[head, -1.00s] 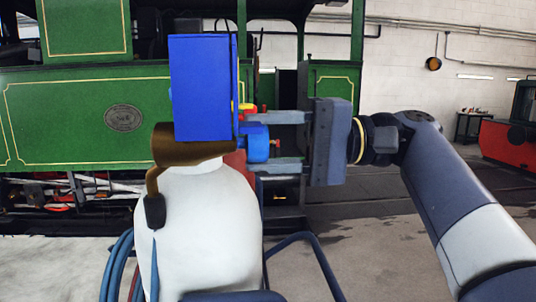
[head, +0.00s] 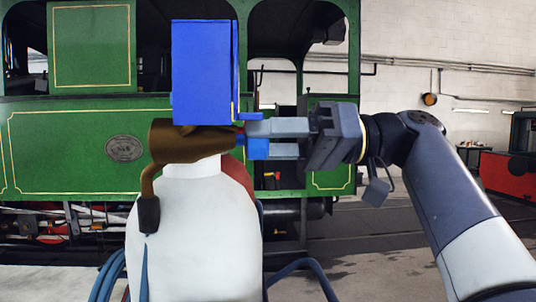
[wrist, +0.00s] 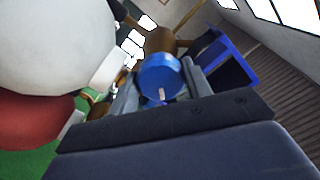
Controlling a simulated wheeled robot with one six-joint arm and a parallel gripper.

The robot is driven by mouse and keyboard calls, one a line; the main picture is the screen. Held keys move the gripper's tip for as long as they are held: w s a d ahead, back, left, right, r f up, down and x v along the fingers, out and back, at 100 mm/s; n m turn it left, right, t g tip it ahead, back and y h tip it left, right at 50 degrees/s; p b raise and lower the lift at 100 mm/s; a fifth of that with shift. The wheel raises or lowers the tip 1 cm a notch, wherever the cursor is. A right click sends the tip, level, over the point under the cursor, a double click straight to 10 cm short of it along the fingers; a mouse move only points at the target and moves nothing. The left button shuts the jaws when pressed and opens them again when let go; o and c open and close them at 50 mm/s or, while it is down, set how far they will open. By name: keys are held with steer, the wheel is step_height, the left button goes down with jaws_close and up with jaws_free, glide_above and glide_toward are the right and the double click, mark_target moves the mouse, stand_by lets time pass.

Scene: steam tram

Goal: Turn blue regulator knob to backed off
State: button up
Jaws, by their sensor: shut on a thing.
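The blue regulator knob (head: 259,147) is a short round cylinder on the right side of a brown fitting (head: 185,140), above a white bottle-shaped cylinder (head: 195,215). My gripper (head: 256,137) reaches in from the right with its fingers around the knob. In the wrist view the knob (wrist: 160,74) sits between the two fingers, its round face towards the camera with a small pale mark. My gripper (wrist: 160,84) is shut on it there. The fingers hide part of the knob in the head view. Whether the knob is backed off cannot be told.
A large blue box (head: 202,72) stands just above the brown fitting, close to my gripper. A hose with a dark end (head: 148,213) hangs at the left of the cylinder. The green tram (head: 60,150) is behind. Open floor (head: 400,250) lies to the right.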

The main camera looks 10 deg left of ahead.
steer(key=n, duration=0.1)
steer(key=n+b, duration=0.1)
steer(key=n, duration=0.1)
steer(key=n+b, duration=0.1)
steer(key=shift+f, duration=0.25)
steer(key=shift+w+n+b, duration=0.1)
steer(key=shift+n+b, duration=0.75)
steer(key=shift+n, duration=1.05)
steer(key=shift+r, duration=0.1)
steer(key=o, duration=1)
steer(key=shift+r, duration=0.1)
steer(key=v, duration=1)
steer(key=shift+d+p, duration=0.3)
steer(key=shift+d, duration=0.05)
steer(key=shift+w, duration=0.1)
